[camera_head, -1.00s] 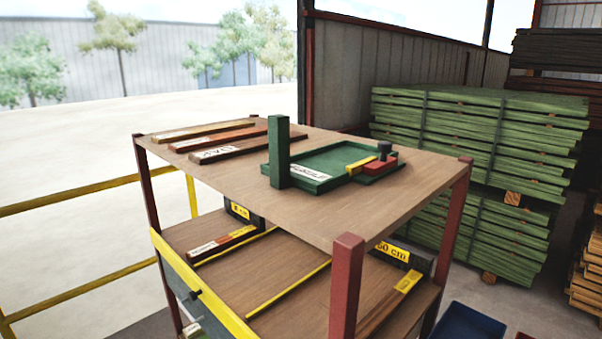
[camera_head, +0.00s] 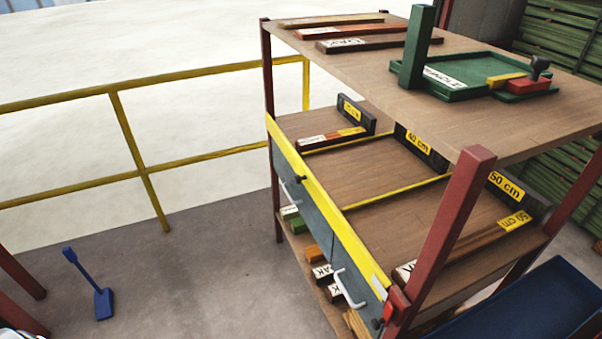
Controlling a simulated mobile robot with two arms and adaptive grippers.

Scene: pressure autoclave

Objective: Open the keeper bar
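A long yellow bar (camera_head: 318,201), which looks like the keeper bar, runs along the front edge of the middle shelf (camera_head: 372,170) of a rack. It spans from the far left post to near the front red post (camera_head: 447,240). A pale label is on its near end. A red block (camera_head: 396,303), perhaps a latch, sits at that end by the post. Neither of my grippers shows clearly.
Labelled wooden pieces lie on the shelves, and a green tray (camera_head: 455,93) stands on top. A blue bin (camera_head: 520,310) is at the lower right. A yellow railing (camera_head: 140,160) runs behind at left.

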